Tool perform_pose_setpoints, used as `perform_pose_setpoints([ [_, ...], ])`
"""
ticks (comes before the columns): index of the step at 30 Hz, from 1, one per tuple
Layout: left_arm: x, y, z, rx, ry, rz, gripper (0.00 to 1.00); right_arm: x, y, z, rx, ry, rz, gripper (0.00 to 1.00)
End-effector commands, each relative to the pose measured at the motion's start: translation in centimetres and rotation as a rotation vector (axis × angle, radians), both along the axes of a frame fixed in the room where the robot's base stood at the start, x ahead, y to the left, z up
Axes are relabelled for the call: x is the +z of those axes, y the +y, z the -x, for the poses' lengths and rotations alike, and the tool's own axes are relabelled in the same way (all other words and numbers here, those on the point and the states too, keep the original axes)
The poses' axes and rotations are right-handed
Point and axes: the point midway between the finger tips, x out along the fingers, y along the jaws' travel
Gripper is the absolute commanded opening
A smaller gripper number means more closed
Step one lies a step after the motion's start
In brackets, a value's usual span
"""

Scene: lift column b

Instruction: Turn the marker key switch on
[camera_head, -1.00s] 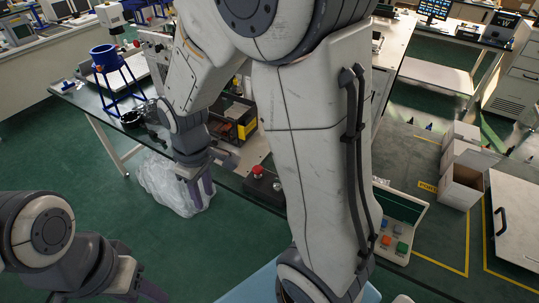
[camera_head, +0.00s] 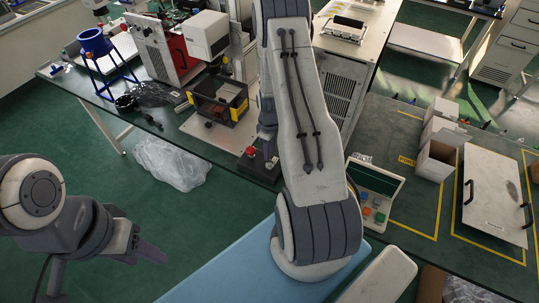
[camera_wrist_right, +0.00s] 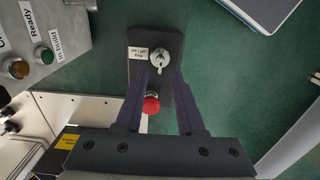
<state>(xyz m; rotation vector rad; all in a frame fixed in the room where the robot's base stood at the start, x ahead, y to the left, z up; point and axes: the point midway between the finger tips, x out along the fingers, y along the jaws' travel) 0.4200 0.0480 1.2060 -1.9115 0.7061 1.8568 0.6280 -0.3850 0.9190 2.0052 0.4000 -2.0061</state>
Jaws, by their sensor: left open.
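The key switch (camera_wrist_right: 160,58) is a silver round lock with a key in it, on a dark box (camera_wrist_right: 176,42) beside a small white label. A red button (camera_wrist_right: 151,104) sits on the same box. In the head view the red button (camera_head: 250,151) shows on the bench's front edge, and my arm covers the key. My right gripper (camera_wrist_right: 162,77) is open and empty, its fingers pointing toward the key switch from either side of the red button. Contact cannot be told. In the head view this gripper (camera_head: 268,146) is partly hidden. My left gripper (camera_head: 150,252) is open and empty at the lower left, away from the benches.
A control box (camera_head: 371,196) with coloured buttons stands right of my arm. A yellow and black machine (camera_head: 220,98) stands behind the key box. A blue funnel stand (camera_head: 95,45) is on the bench at left. A plastic bag (camera_head: 170,163) lies below the bench.

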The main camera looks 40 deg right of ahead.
Motion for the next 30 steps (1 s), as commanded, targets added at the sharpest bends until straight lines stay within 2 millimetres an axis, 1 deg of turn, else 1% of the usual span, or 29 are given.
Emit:
perform_pose_setpoints([
  [1, 0.5, 0.0, 0.0, -0.001, 0.000, 0.000, 0.50, -0.7, 0.1, 0.1, 0.000, 0.003, -0.002, 0.38],
  [3, 0.8, 0.0, 0.0, -0.001, 0.000, 0.000, 0.50, -1.7, 0.1, 0.1, 0.000, 0.003, -0.002, 0.38],
  [9, 1.2, 0.0, 0.0, -0.002, 0.000, 0.000, 0.50, -3.6, 0.1, 0.0, 0.000, 0.001, -0.001, 0.38],
  [13, 1.3, 0.0, 0.0, -0.002, 0.000, 0.000, 0.50, -4.1, 0.0, 0.0, -0.001, -0.001, 0.001, 0.38],
  [20, 1.3, 0.0, 0.0, -0.002, 0.000, 0.000, 0.50, -4.1, 0.0, 0.0, -0.001, -0.001, 0.001, 0.38],
  [23, 1.3, 0.0, 0.0, -0.002, 0.000, 0.000, 0.50, -4.1, 0.0, 0.0, -0.001, -0.001, 0.001, 0.03],
  [24, 1.3, 0.0, 0.0, -0.002, 0.000, 0.000, 0.50, -4.1, 0.0, 0.0, -0.001, -0.001, 0.001, 0.00],
  [30, 1.2, 0.0, 0.0, -0.002, 0.000, 0.000, 0.50, -4.1, 0.0, 0.0, -0.003, 0.000, 0.000, 0.00],
])
